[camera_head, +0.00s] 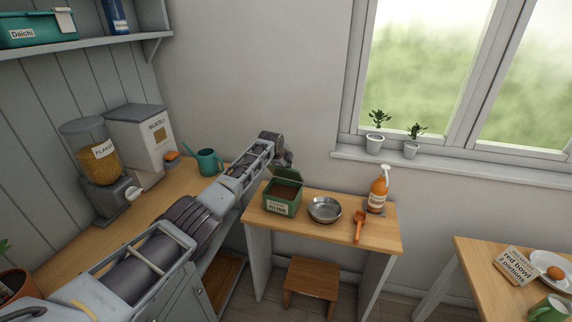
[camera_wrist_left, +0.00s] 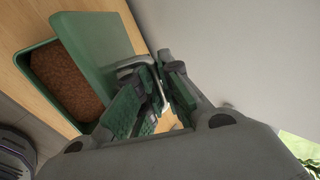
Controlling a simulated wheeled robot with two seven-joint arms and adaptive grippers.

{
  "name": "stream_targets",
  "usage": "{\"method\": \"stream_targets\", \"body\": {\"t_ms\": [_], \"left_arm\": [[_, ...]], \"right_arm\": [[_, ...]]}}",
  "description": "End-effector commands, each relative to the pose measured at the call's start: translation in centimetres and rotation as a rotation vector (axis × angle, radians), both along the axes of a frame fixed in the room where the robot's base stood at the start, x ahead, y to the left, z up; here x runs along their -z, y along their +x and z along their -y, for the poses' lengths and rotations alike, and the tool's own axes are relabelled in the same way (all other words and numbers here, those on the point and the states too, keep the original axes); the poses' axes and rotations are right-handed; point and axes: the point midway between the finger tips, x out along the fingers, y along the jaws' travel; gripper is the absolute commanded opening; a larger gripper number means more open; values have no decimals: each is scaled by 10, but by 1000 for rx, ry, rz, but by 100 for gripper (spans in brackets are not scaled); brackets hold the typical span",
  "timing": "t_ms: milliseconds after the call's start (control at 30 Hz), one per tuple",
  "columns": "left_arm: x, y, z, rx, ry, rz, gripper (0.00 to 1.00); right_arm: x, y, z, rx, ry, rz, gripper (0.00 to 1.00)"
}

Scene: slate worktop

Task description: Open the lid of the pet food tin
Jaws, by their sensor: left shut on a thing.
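The green pet food tin (camera_head: 282,208) stands at the left end of the small wooden table with its lid (camera_head: 287,175) raised. Brown food shows inside. The wrist view shows the tin (camera_wrist_left: 38,85) at the left, with the tilted green lid (camera_wrist_left: 95,50) beside it. My left gripper (camera_head: 284,162) is behind and above the lid, partly hidden by my arm. In the wrist view its fingers (camera_wrist_left: 162,85) are shut on the pale lid handle (camera_wrist_left: 132,65); the exact contact is partly hidden. My right gripper is not in view.
A metal bowl (camera_head: 324,210), an orange scoop (camera_head: 360,226) and an orange pump bottle (camera_head: 378,192) stand right of the tin. A teal watering can (camera_head: 208,161) is on the left counter. A wooden stool (camera_head: 312,277) is under the table. The wall is close behind.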

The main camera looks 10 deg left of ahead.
Motion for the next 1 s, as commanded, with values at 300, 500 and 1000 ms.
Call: {"method": "stream_targets", "body": {"t_ms": [300, 500, 1000], "left_arm": [[-2, 1, 0, 1, -1, 4, 0], [-2, 1, 0, 0, 0, 3, 17], [-3, -2, 0, 1, -1, 1, 17]], "right_arm": [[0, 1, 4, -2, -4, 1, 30], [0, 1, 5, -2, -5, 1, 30], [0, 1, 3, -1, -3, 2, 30]]}}
